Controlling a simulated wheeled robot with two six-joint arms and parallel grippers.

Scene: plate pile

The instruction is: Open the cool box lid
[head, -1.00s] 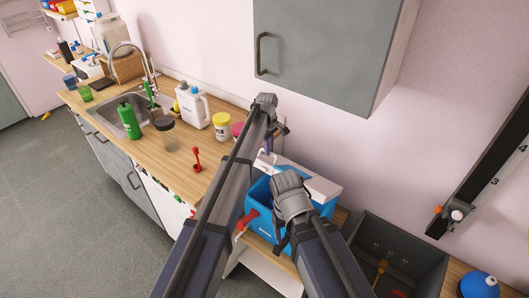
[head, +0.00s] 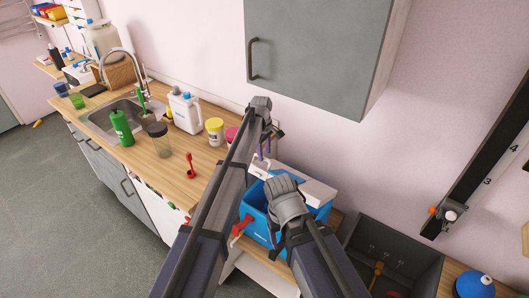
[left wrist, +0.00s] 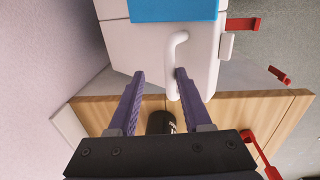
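The cool box (head: 253,205) is blue with a white lid (head: 318,192) that looks shut; my right arm covers part of it. A white handle (head: 261,166) stands out from the lid and shows as a curved bar in the left wrist view (left wrist: 172,65). My left gripper (head: 264,150) has purple fingers. In the left wrist view it (left wrist: 157,85) is open, with the handle's end near the right finger; I cannot tell whether they touch. A red part (head: 241,226) shows on the box's front left. My right gripper's fingers are hidden or too dark to make out.
A grey cupboard (head: 315,55) hangs above the left arm's end. A dark crate (head: 395,250) stands right of the box, with a blue round flask (head: 475,285) beyond. A white bottle (head: 185,112), tubs and a red item (head: 190,166) stand on the wooden counter (head: 160,180).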

